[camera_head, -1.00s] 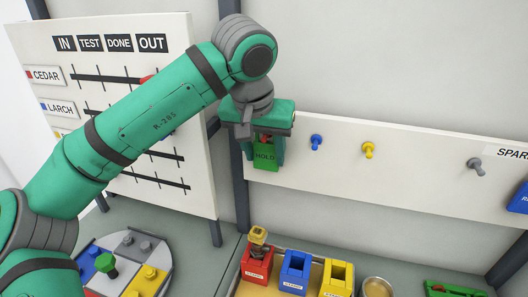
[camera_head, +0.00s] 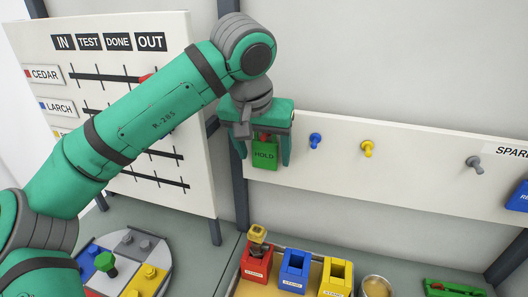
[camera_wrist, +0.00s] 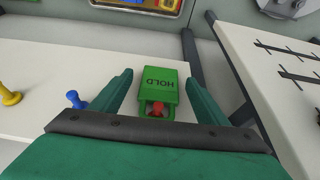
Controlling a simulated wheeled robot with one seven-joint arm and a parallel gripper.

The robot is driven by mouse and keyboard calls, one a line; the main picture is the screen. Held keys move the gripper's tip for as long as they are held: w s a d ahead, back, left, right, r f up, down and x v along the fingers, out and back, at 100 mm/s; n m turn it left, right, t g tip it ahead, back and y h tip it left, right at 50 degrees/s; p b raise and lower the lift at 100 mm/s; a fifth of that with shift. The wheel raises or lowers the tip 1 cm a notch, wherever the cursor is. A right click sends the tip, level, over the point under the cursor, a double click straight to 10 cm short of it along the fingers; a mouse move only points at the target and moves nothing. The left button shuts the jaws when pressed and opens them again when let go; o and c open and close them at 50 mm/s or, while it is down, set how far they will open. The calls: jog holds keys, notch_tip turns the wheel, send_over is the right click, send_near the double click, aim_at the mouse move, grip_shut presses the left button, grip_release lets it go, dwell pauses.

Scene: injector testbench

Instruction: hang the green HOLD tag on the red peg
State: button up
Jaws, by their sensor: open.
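The green HOLD tag (camera_head: 264,155) hangs at the left end of the white peg board. The red peg (camera_head: 265,138) shows at the tag's top. In the wrist view the tag (camera_wrist: 160,84) lies between my fingers, and the red peg (camera_wrist: 157,107) shows through the opening in its top part. My gripper (camera_head: 270,160) is open around the tag, and a gap shows on each side of it. In the wrist view my gripper (camera_wrist: 160,85) also has its fingers spread clear of the tag.
A blue peg (camera_head: 315,141), a yellow peg (camera_head: 368,149) and a grey peg (camera_head: 475,165) stick out to the right. The lettered chart board (camera_head: 130,60) stands close on the left. Below are coloured bins (camera_head: 294,272) and a round sorter (camera_head: 150,255).

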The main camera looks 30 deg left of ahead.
jog(key=v, duration=1)
jog(key=shift+r, duration=0.3)
jog(key=shift+s, duration=0.1)
